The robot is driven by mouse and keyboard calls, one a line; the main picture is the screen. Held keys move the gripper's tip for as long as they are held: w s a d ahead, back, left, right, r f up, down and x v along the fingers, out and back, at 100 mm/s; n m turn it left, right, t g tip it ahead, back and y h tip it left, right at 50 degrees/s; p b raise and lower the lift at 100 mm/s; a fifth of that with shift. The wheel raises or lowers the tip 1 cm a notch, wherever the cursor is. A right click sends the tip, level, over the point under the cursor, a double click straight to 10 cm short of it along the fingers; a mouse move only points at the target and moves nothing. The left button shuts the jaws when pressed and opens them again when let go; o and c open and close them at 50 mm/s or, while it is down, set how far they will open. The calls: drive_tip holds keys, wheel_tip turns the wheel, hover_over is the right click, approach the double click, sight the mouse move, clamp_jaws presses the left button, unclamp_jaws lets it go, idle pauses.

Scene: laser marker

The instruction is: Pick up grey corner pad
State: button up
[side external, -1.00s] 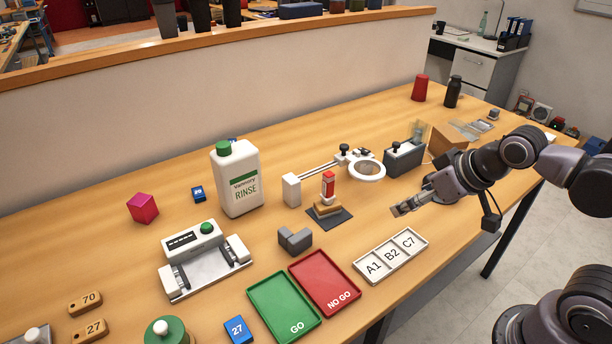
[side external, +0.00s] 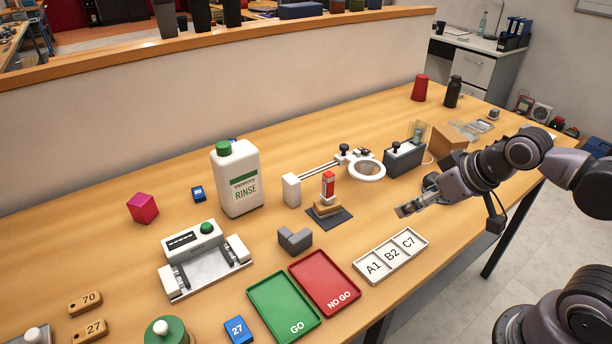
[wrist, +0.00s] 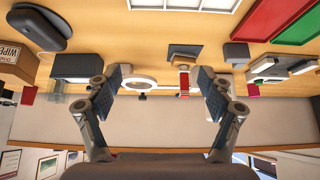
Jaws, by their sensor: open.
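The grey corner pad (side external: 295,240) is an L-shaped block lying on the table, behind the red tray and in front of the red stamp-like piece. In the wrist view, which looks upside down, the grey pad (wrist: 237,52) shows right of centre beside the red tray. My gripper (side external: 404,211) is open and empty above the table, well to the right of the pad. In the wrist view its two fingers are spread wide (wrist: 163,75) with nothing between them.
The red NO GO tray (side external: 325,283) and green GO tray (side external: 284,307) lie in front of the pad. The A1 B2 C7 tray (side external: 391,256) lies between pad and gripper, nearer the front edge. The red-handled piece (side external: 328,187) stands on a dark mat behind the pad.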

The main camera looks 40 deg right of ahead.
drive_tip(key=shift+c, duration=0.2)
drive_tip(key=w+a+r+n+g, duration=0.2)
drive_tip(key=w+a+r+n, duration=0.1)
drive_tip(key=w+a+n, duration=0.15)
drive_tip(key=n+g, duration=0.5)
drive_tip(key=n, duration=1)
approach(287, 236)
drive_tip(key=shift+w, duration=0.25)
wheel_tip(287, 236, down, 10)
drive_tip(key=shift+s+f, duration=0.1)
drive_tip(key=shift+f, duration=0.15)
drive_tip(key=c, duration=0.9)
